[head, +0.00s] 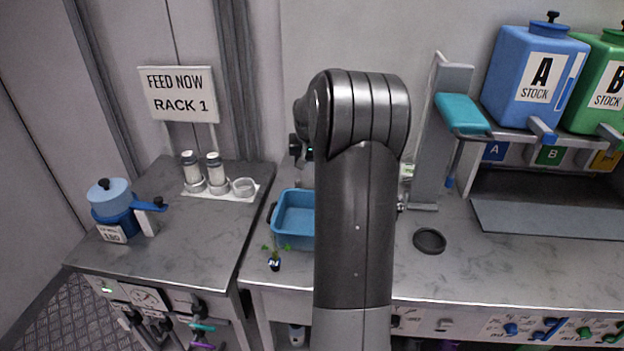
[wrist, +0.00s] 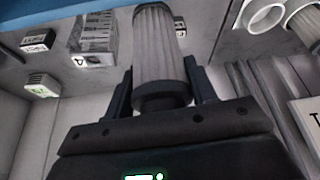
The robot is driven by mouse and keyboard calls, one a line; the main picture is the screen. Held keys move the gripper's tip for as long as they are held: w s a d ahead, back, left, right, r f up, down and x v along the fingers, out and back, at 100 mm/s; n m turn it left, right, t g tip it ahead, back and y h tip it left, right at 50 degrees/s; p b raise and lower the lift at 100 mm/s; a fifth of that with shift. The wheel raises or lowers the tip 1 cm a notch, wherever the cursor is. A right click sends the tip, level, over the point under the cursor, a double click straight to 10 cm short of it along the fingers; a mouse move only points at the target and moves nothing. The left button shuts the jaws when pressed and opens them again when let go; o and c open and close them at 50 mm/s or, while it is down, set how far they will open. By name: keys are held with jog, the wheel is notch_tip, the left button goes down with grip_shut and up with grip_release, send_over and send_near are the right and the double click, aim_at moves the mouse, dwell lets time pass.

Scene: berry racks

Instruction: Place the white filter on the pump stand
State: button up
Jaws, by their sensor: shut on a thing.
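My gripper (wrist: 160,78) is shut on a pale, pleated white filter (wrist: 157,45) with a dark end cap. The filter stands lengthwise between the two fingers in the wrist view. In the head view my arm hides the held filter and the fingers. A blue pump-like unit (head: 112,207) with a side handle stands further left.
A sign (head: 179,95) reading FEED NOW RACK 1 stands behind the holder. A blue basin (head: 293,221) and small plant (head: 274,259) are beside my arm. Stock tanks (head: 535,75) sit on a shelf at right. A dark round piece (head: 429,240) lies on the right counter.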

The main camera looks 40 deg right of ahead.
aim_at(309, 175)
notch_tip(309, 175, down, 5)
jog(key=shift+r, duration=0.1)
dwell(0.3)
jog(key=o, duration=1)
jog(key=shift+f, duration=0.2)
